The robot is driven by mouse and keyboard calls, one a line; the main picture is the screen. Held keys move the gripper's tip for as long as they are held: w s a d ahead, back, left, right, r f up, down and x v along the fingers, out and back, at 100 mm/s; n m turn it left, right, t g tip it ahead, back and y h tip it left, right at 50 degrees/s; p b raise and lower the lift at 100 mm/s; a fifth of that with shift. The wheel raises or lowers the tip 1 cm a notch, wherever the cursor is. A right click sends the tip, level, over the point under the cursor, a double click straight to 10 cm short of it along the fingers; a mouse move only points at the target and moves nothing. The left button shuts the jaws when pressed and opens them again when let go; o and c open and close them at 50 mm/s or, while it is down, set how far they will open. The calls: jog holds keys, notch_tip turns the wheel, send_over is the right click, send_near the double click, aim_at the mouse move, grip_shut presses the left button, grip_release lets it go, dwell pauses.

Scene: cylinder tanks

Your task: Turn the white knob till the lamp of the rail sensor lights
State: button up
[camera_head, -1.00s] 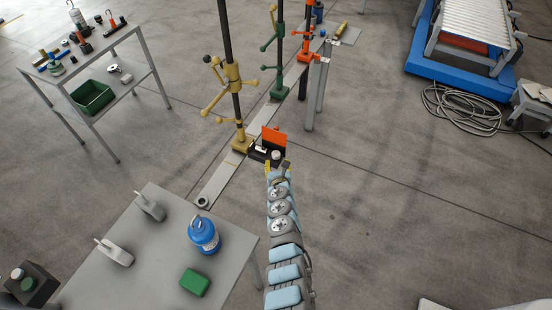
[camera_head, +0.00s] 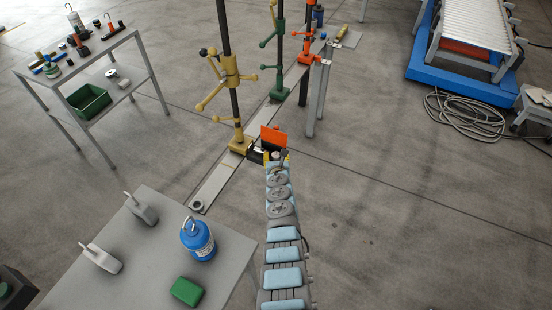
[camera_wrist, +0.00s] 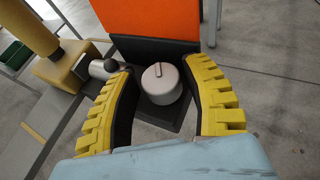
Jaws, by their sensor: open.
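The white knob (camera_wrist: 161,84) is a short round cap with a raised grip bar on top. It sits on a dark base plate (camera_wrist: 178,119) in the wrist view. My gripper (camera_wrist: 159,68) is open, with one yellow ribbed finger on each side of the knob. A gap shows at the right finger; contact at the left finger is hard to tell. An orange panel (camera_wrist: 153,18) stands behind the knob, and in the head view it (camera_head: 272,137) rises just beyond my gripper (camera_head: 278,156). I cannot make out a lit lamp in either view.
A yellow clamp post (camera_head: 236,145) stands on the floor rail (camera_head: 215,186) left of my gripper; its foot (camera_wrist: 65,68) shows close by. A grey table (camera_head: 150,250) with a blue canister (camera_head: 197,238) is nearer, on the left.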

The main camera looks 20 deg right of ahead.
grip_shut()
jog(key=shift+a+f+m+g+h, duration=0.1)
jog(key=shift+m+g+h, duration=0.2)
jog(key=shift+m+h, duration=0.2)
jog(key=shift+f+m+g+h+b, duration=0.1)
jog(key=shift+m+g+h+b, duration=0.35)
jog(key=shift+m+h, duration=0.5)
jog(key=m+g+h+b, duration=0.2)
jog(key=b, duration=0.1)
jog(key=shift+f+m+h, duration=0.15)
jog(key=shift+m+h, duration=0.1)
jog(key=shift+m, duration=0.1)
jog(key=shift+m+g+h+b, duration=0.4)
jog(key=shift+m+g+b, duration=0.1)
jog(key=shift+b, duration=0.5)
jog(key=shift+m+g+h+b, duration=0.25)
jog(key=shift+m+h+b, duration=0.05)
jog(key=shift+b, duration=0.1)
